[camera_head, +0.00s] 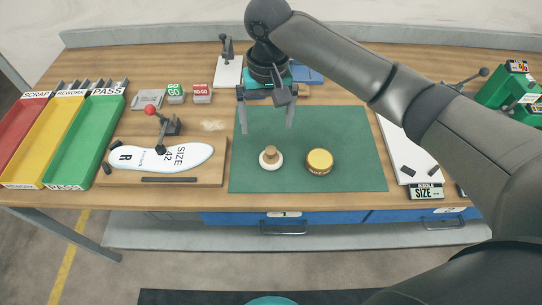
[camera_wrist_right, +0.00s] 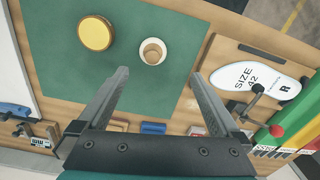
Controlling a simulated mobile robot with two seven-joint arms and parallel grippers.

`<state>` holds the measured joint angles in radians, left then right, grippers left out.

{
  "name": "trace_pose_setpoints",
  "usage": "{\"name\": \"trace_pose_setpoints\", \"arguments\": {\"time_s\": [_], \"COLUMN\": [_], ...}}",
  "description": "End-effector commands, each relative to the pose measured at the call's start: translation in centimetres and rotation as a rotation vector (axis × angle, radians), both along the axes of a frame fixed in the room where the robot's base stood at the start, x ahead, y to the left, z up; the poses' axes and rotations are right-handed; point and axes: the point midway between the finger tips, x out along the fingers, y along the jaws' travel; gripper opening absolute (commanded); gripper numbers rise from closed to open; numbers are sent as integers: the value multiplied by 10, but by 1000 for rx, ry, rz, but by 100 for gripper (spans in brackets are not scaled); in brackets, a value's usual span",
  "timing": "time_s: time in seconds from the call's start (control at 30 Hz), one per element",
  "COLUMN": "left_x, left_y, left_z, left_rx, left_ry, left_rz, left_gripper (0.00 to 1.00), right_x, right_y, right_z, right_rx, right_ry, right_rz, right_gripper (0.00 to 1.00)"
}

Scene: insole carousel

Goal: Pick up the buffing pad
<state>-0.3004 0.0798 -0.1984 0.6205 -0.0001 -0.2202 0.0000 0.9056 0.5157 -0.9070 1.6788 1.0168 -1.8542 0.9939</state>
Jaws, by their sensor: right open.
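The buffing pad (camera_head: 270,161), a white disc with a wooden knob, lies knob up on the green mat (camera_head: 350,130). It also shows in the right wrist view (camera_wrist_right: 152,52), near the top middle. My right gripper (camera_head: 267,127) is open and empty, pointing down over the mat, farther back than the pad. In the wrist view the pad appears beyond the gap between the fingertips (camera_wrist_right: 158,75), apart from both fingers. My left gripper is in neither view.
A round tin with a yellow top (camera_head: 319,161) stands right of the pad. Left are a white insole (camera_head: 160,157) on a wooden board with a red-knobbed clamp, and red, yellow and green (camera_head: 85,140) trays. A white board (camera_head: 403,150) lies right of the mat.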

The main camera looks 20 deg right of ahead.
Motion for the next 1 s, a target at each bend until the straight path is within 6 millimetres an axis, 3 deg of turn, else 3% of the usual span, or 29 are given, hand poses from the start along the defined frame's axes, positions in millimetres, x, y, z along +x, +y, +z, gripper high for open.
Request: {"name": "trace_pose_setpoints", "arguments": {"time_s": [0.1,0.2,0.6,0.87,1.0], "left_x": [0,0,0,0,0], "left_y": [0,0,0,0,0], "left_z": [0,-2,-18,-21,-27], "left_rx": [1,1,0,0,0], "left_ry": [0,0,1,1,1], "left_rz": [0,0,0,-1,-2], "left_gripper": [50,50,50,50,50], "right_x": [5,5,6,7,9], "right_y": [-8,-10,-10,-10,-12], "right_z": [9,5,-73,-93,-112], "right_rx": [-20,-24,-23,-23,-24], "right_ry": [8,14,13,11,12], "right_rz": [-36,-47,-45,-44,-44], "right_gripper": [100,100,100,100,100]}}
